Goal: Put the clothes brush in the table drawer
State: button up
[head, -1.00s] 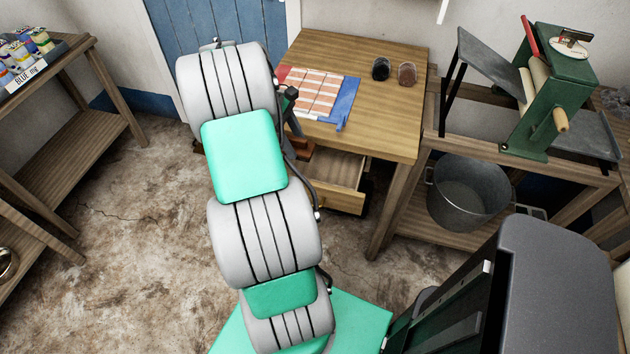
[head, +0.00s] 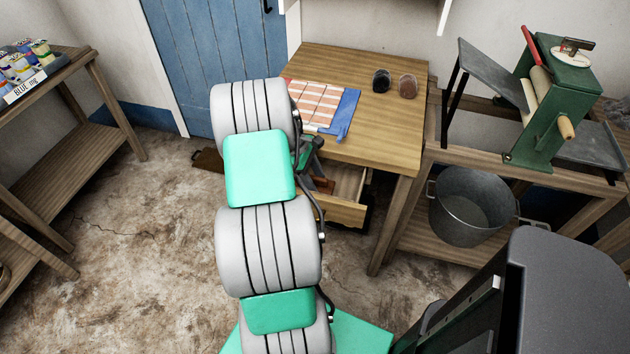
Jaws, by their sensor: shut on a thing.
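The wooden table (head: 385,136) stands against the back wall. Its drawer (head: 334,209) is pulled out at the front, and the right part of its inside shows. My gripper (head: 319,178) is at the drawer's left part, mostly hidden behind my grey and green arm. It is shut on a reddish-brown piece, which I take for the clothes brush (head: 324,186). Only a small part of it shows, over or inside the drawer opening; I cannot tell whether it touches the drawer.
A green mangle (head: 555,110) and a metal bucket (head: 470,207) are at right. A shelf (head: 85,150) stands at left.

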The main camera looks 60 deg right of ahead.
jog(key=shift+f, duration=0.1)
jog(key=o, duration=0.9)
